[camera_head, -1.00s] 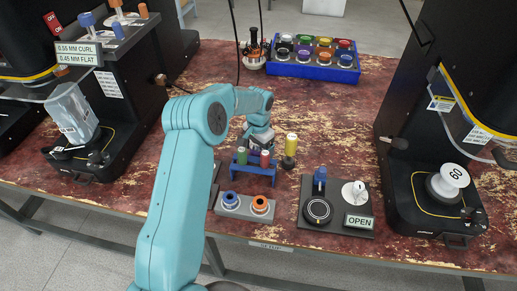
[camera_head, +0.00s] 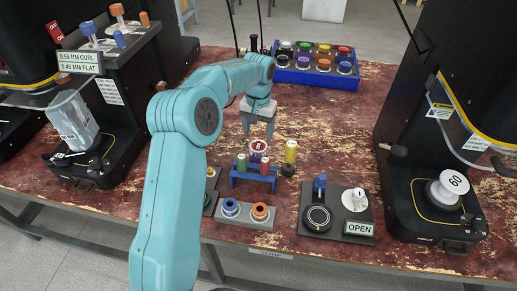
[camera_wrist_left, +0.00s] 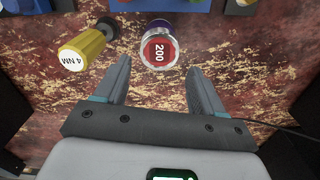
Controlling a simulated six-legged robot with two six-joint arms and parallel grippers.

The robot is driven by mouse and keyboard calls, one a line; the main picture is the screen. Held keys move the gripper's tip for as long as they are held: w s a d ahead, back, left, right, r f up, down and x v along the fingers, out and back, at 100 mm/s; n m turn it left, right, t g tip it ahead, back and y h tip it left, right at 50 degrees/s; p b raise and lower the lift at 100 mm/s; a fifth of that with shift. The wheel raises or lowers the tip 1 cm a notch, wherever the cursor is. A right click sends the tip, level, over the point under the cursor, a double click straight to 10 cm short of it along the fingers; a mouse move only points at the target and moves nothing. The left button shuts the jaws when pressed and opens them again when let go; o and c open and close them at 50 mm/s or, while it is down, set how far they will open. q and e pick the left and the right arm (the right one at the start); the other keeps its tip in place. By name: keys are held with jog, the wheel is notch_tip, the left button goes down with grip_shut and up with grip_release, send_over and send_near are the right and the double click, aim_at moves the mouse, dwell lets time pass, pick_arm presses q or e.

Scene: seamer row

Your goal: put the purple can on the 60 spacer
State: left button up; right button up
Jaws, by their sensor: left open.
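A can with a red top marked 200 (camera_wrist_left: 158,50) and purple at its far edge stands upright in the wrist view. In the head view this can (camera_head: 259,148) stands just behind the small blue rack. My left gripper (camera_head: 257,131) is open and empty, behind and above the can; in the wrist view its fingertips (camera_wrist_left: 160,72) point towards the can, which lies just beyond them. The white spacer marked 60 (camera_head: 447,189) sits on the right-hand black machine, nothing on it. My right gripper is not in view.
The blue rack (camera_head: 253,180) holds green and red pieces. A yellow 4 NM tool (camera_head: 290,152) stands to its right, close to the can. A grey plate with an OPEN sign (camera_head: 358,228) lies between rack and right machine. A blue tray (camera_head: 315,80) of coloured pots is behind.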

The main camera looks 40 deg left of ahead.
aim_at(259, 145)
pick_arm(q)
jog(key=n, duration=0.3)
jog(key=shift+r+n, duration=0.1)
jog(key=shift+n, duration=0.2)
jog(key=n, duration=0.3)
jog(key=shift+r, duration=0.3)
jog(key=n, duration=0.1)
jog(key=r+n+p, duration=0.1)
jog(key=n, duration=0.3)
jog(key=shift+r, duration=0.35)
jog(key=shift+n, duration=0.9)
notch_tip(259, 145, down, 8)
jog(key=shift+r+p, duration=0.25)
jog(key=shift+p, duration=0.85)
notch_tip(259, 145, down, 7)
jog(key=shift+r, duration=0.1)
jog(key=c, duration=0.8)
jog(key=shift+o, duration=0.2)
jog(key=shift+r, duration=0.15)
